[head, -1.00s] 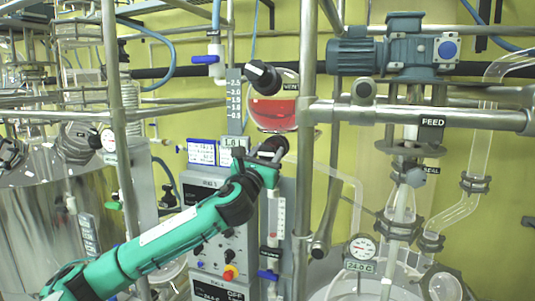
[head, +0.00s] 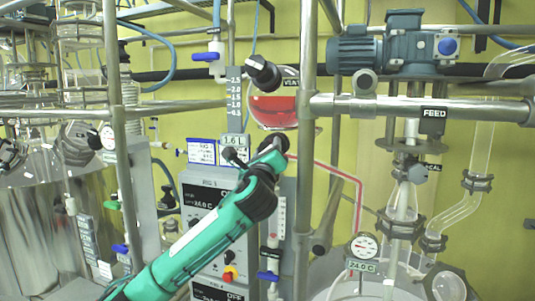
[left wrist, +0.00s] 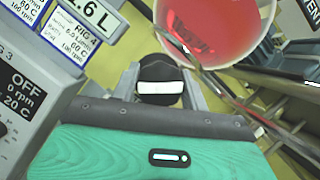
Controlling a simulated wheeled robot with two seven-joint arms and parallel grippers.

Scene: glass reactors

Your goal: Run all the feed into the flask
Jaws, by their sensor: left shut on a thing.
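A round glass feed vessel (head: 274,108) holding red liquid hangs left of the steel post, with a level scale (head: 233,98) and a sign reading 1.6 L (head: 236,141) beside it. Just below it is a black valve knob (head: 279,139). My left gripper (left wrist: 160,88) is shut on this knob, which shows a white bar (left wrist: 160,87) lying crosswise between the fingers in the left wrist view. A thin tube (head: 340,171) filled with red runs from the valve right and down to the glass reactor at lower right, whose gauge sign reads 24.0 C (head: 362,266). My right gripper is out of view.
A black vent knob (head: 263,72) sits at the vessel's upper left. A control panel (head: 205,225) stands below the valve. The steel post (head: 306,150) and rail (head: 420,112) are close on the right. A blue-handled valve (head: 268,276) is lower down.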

